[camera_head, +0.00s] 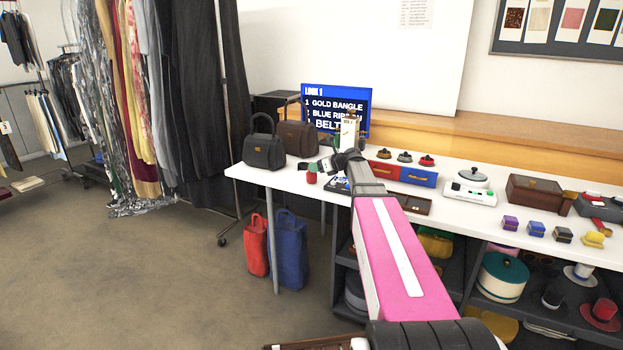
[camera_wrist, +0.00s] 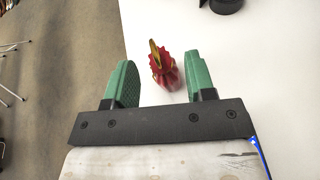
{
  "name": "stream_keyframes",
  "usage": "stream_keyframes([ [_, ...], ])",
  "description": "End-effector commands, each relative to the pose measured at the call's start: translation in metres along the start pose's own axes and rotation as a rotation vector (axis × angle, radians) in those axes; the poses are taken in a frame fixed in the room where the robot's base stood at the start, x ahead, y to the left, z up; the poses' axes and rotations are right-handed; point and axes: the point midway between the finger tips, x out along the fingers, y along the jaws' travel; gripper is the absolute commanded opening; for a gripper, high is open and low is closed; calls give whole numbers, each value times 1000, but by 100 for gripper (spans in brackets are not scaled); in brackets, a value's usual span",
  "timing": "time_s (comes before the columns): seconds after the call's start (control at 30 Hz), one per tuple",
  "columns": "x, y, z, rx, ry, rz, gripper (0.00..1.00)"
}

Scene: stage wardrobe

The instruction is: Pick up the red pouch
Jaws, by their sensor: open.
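The red pouch (camera_wrist: 163,68) is small and pleated with a gold top. It stands on the white table near its left edge, and it also shows in the head view (camera_head: 311,178), partly hidden by a green fingertip. My gripper (camera_wrist: 159,76) is open, with one green finger on each side of the pouch in the wrist view. Clear gaps show between the pouch and both fingers. I cannot tell the exact height of the fingers above the table.
A black handbag (camera_head: 264,151) and a brown handbag (camera_head: 300,136) stand behind the pouch on the white table (camera_head: 245,174). A red box (camera_head: 382,169) and a blue box (camera_head: 418,177) lie to the right. Red and blue bags (camera_head: 287,250) stand on the floor below.

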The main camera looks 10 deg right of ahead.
Motion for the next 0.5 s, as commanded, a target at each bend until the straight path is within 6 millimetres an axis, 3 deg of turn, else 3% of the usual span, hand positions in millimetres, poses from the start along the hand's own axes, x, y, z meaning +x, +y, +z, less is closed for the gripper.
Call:
stream_keyframes([
  [0.13, 18, 0, 0, 0, 1, 1, 50],
  [0.37, 19, 0, -1, 0, 0, 0, 50],
  [0.5, 19, 0, -1, 0, 0, 0, 4],
])
